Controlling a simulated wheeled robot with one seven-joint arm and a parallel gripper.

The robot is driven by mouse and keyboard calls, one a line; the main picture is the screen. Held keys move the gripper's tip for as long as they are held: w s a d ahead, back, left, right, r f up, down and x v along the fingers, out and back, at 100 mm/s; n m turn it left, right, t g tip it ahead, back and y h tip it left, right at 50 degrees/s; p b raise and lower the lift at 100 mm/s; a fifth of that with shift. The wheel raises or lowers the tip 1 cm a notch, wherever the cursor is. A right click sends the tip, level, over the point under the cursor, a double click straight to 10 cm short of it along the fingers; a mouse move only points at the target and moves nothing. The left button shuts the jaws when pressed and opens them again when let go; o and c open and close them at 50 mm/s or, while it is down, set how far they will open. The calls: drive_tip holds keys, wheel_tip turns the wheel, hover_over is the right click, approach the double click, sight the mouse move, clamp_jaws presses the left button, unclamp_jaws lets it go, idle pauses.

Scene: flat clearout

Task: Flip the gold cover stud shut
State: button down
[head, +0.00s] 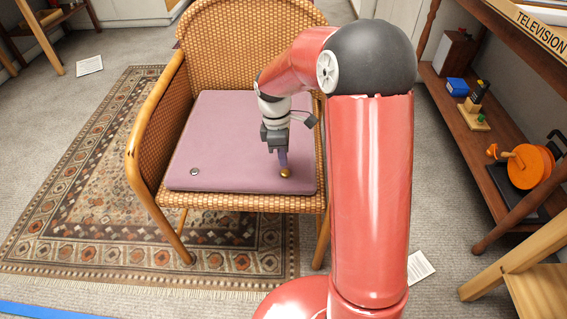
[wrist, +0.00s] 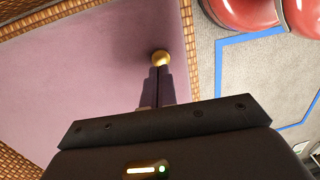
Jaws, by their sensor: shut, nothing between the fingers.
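A gold round stud (head: 285,172) sits near the front right of a flat mauve cover (head: 225,140) that lies on the seat of a wicker armchair. My gripper (head: 283,164) points down at the stud with its fingers together and nothing held between them. In the wrist view the closed fingertips (wrist: 158,72) meet the gold stud (wrist: 160,58), and part of it is hidden behind them. I cannot tell whether they touch it. A small silver stud (head: 194,171) shows at the cover's front left. The cover looks flat and closed.
The wicker chair (head: 146,120) has arms and a high back around the seat. It stands on a patterned rug (head: 90,200). A wooden shelf (head: 468,135) with blocks and an orange toy (head: 528,165) is at the right. White cards lie on the grey floor.

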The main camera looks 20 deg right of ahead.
sight(285, 174)
drive_tip(key=shift+s+d+f, duration=0.1)
drive_tip(key=shift+s+f, duration=0.1)
drive_tip(key=shift+f, duration=1.1)
